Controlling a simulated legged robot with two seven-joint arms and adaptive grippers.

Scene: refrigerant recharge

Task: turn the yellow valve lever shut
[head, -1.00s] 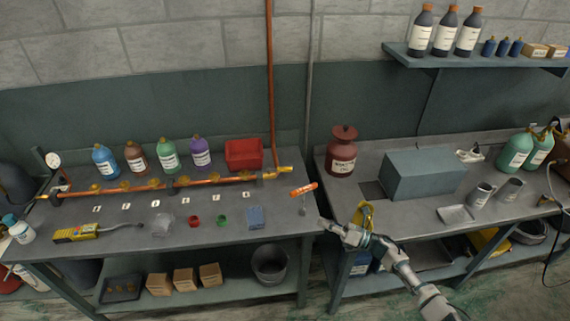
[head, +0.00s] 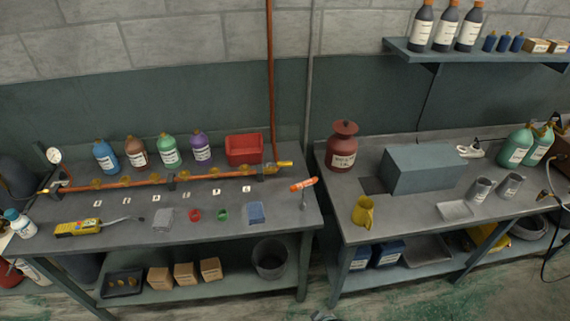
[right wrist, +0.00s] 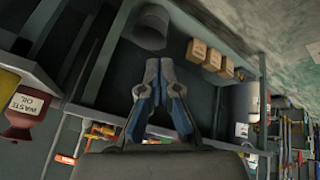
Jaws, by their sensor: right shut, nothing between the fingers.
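A copper pipe (head: 150,183) with several small yellow valves runs along the back of the left bench. A yellow lever (head: 285,164) shows at the pipe's right end, lying roughly along the pipe; which valve lever the task means I cannot tell for sure. My right gripper (right wrist: 159,70) is shut and empty in the right wrist view, with its fingertips together in front of the lower shelf. Only a sliver of it shows at the bottom edge of the head view, well below and away from the pipe. My left gripper is not in view.
An orange-handled tool (head: 303,185) stands at the left bench's right corner. A red bin (head: 244,149) and several bottles stand behind the pipe. A waste oil can (head: 342,147) and yellow jug (head: 363,212) stand on the right bench. A bucket (head: 269,258) sits below.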

